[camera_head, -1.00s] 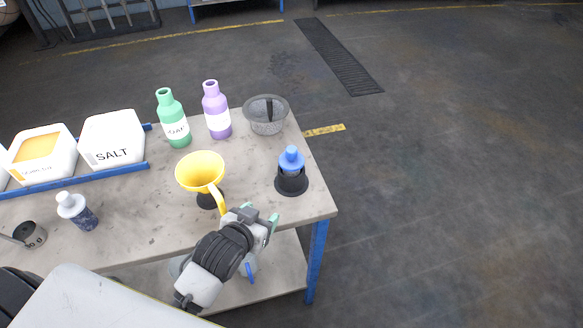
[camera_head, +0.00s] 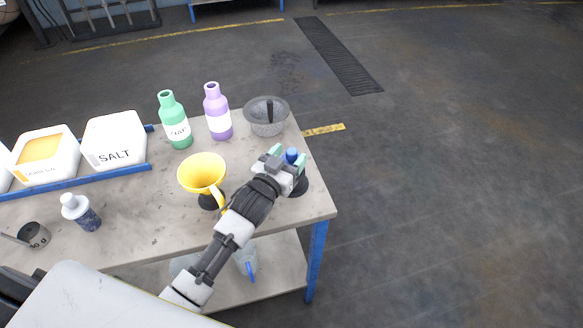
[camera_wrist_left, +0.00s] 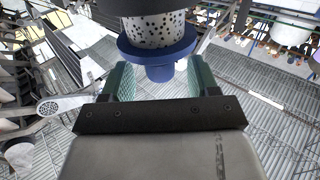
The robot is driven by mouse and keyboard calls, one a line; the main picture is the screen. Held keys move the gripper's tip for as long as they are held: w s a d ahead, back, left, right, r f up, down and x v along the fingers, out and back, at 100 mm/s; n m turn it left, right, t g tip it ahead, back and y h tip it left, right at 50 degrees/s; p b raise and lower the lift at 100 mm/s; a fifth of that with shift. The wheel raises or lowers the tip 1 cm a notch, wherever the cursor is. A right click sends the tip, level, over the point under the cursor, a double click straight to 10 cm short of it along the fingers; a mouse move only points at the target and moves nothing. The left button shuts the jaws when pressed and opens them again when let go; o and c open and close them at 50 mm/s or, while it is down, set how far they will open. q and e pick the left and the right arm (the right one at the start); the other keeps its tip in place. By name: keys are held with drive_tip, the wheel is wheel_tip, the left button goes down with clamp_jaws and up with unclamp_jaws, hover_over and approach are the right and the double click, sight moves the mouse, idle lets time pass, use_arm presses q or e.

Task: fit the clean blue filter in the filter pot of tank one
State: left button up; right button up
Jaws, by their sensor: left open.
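The blue filter's knob (camera_head: 291,155) stands upright at the table's right end, in a black holder (camera_head: 303,187) mostly hidden by my gripper. In the left wrist view I see the filter's blue flange and knob (camera_wrist_left: 158,72) and its white perforated body (camera_wrist_left: 155,31), with a dark part at the top edge. My left gripper (camera_head: 288,160) is open, its green fingers on both sides of the blue knob; I cannot tell whether they touch it. No tank or filter pot is recognisable. My right gripper is out of view.
A yellow funnel (camera_head: 201,172) stands left of my gripper. Behind are a green bottle (camera_head: 174,120), a purple bottle (camera_head: 216,112) and a grey bowl (camera_head: 266,118). A SALT tub (camera_head: 113,142) and a small capped bottle (camera_head: 80,212) are at left. Floor right of the table is clear.

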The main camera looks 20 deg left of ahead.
sight(295, 149)
use_arm(q)
drive_tip(key=w, duration=0.3)
drive_tip(key=shift+w+d, duration=0.3)
drive_tip(key=shift+d, duration=0.05)
drive_tip(key=shift+s, duration=0.1)
drive_tip(key=shift+c, duration=0.9)
clamp_jaws()
